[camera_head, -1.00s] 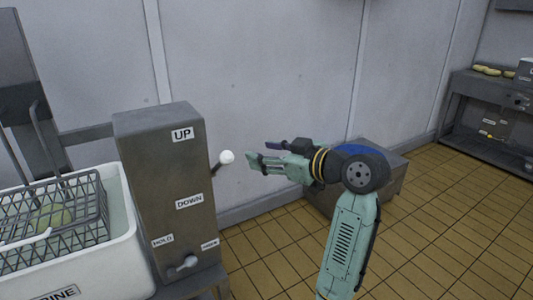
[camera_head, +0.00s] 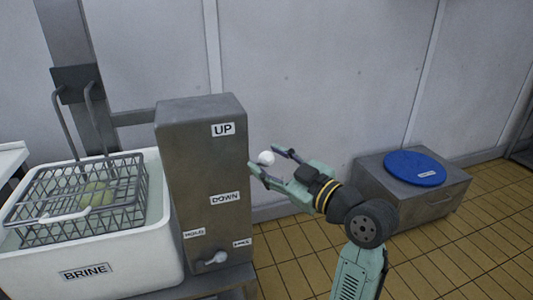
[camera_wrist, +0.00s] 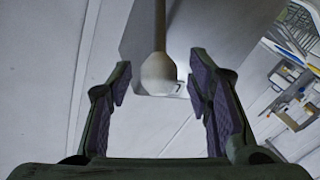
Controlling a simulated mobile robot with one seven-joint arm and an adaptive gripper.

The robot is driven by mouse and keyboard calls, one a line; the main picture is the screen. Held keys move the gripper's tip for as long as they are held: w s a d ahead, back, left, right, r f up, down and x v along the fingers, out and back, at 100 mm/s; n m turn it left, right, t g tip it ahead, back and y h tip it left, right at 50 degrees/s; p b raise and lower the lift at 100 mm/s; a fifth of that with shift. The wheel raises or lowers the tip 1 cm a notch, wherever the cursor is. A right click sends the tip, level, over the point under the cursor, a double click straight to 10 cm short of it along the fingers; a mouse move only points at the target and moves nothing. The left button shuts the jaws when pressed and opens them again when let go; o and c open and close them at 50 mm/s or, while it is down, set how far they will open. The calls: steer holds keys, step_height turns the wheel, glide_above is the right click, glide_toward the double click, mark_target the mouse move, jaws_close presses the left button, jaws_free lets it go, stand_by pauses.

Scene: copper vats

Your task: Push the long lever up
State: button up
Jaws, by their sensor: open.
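The long lever has a white ball knob (camera_head: 266,158) and sticks out from the right side of a grey metal box (camera_head: 195,190), between the UP label (camera_head: 223,129) and the DOWN label (camera_head: 225,198). My gripper (camera_head: 265,161) is open, with its fingertips on either side of the knob. In the wrist view the lever's rod and rounded knob (camera_wrist: 158,72) come down from the top between the two purple-padded fingers (camera_wrist: 160,85). Gaps show on both sides, so the fingers do not appear to grip it. The rod is mostly hidden in the head view.
A short lever (camera_head: 215,259) sits low on the box beside a HOLD label (camera_head: 194,233). A white BRINE tub (camera_head: 150,250) with a wire basket (camera_head: 120,210) stands at left. A grey chest (camera_head: 415,205) with a blue disc (camera_head: 414,168) stands at right, beside open tiled floor.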

steer(key=shift+x, duration=0.9)
steer(key=shift+d, duration=0.1)
steer(key=shift+c, duration=0.2)
jaws_close()
